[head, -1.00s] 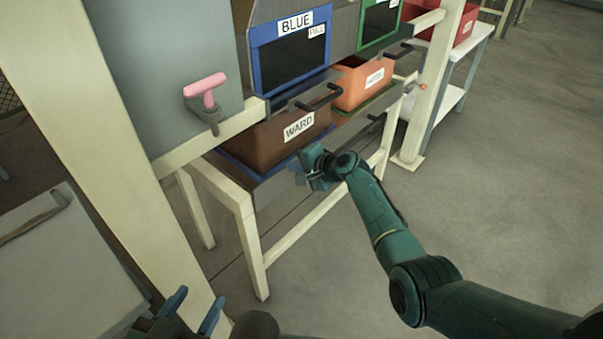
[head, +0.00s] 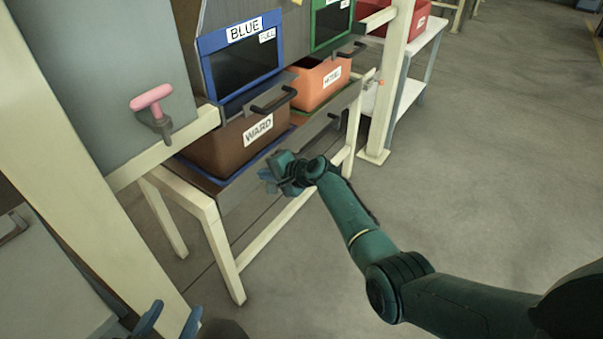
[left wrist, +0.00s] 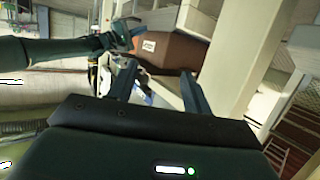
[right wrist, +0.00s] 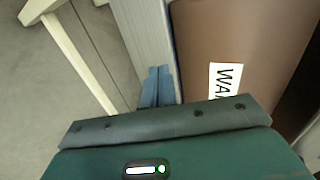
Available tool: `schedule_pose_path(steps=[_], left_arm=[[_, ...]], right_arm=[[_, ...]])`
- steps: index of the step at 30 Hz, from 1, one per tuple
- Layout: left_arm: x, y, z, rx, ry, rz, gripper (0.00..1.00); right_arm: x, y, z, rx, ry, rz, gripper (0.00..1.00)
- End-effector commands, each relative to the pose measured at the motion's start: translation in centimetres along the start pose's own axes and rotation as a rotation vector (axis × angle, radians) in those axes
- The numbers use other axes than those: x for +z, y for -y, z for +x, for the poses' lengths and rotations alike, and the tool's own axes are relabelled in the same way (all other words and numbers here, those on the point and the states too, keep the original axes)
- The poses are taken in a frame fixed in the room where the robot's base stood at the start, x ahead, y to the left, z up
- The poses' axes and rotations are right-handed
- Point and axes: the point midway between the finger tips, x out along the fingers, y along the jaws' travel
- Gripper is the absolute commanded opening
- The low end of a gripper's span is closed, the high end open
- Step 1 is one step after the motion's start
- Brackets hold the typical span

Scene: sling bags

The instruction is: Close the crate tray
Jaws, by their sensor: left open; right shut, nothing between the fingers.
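The crate tray (head: 232,197) is a grey pull-out tray with a blue edge, low on the cream frame, and sticks out from under the blue-framed panel. It holds a brown crate (head: 225,147) labelled WARD. My right gripper (head: 268,182) is shut and empty at the tray's front face. In the right wrist view its fingertips (right wrist: 157,88) are close against the grey tray wall (right wrist: 147,40), beside the brown crate (right wrist: 235,40); contact is hard to tell. My left gripper (head: 169,322) is open and empty at the lower left, away from the tray. The left wrist view shows the brown crate (left wrist: 175,52) beyond its open fingers.
An orange crate (head: 318,84) stands in the neighbouring bay. A black handle (head: 273,98) juts out below the blue-framed panel (head: 242,66). A pink-handled lever (head: 152,98) sits on the grey cabinet at left. Cream posts (head: 390,80) flank the rack. Floor at right is clear.

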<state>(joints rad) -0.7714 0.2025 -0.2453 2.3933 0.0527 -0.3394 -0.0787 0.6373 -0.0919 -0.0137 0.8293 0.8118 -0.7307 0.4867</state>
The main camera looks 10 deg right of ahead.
Motion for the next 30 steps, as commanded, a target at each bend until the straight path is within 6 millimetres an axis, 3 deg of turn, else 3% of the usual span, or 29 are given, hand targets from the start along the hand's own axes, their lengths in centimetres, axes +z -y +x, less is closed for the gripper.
schedule_pose_path(steps=[9,15,21,26,30], left_arm=[[-3.5,1.0,-2.3,-0.036,-0.034,-0.074,0.5],[-4.4,1.4,-3.2,-0.054,-0.047,-0.11,0.5],[-3.0,1.1,-2.8,-0.05,-0.001,-0.125,0.5],[-3.4,0.9,-2.3,-0.039,-0.013,-0.119,0.5],[-3.4,0.9,-2.4,-0.039,-0.013,-0.117,0.5]], right_arm=[[0.1,0.3,-5.7,0.0,-0.001,0.0,0.0],[0.1,0.1,-8.7,0.0,-0.001,0.0,0.0],[0.1,0.0,-10.0,0.0,-0.001,0.0,0.0],[0.1,-0.4,-10.3,0.004,-0.007,-0.009,0.0],[1.0,-3.6,-11.6,0.039,-0.065,-0.109,0.0]])
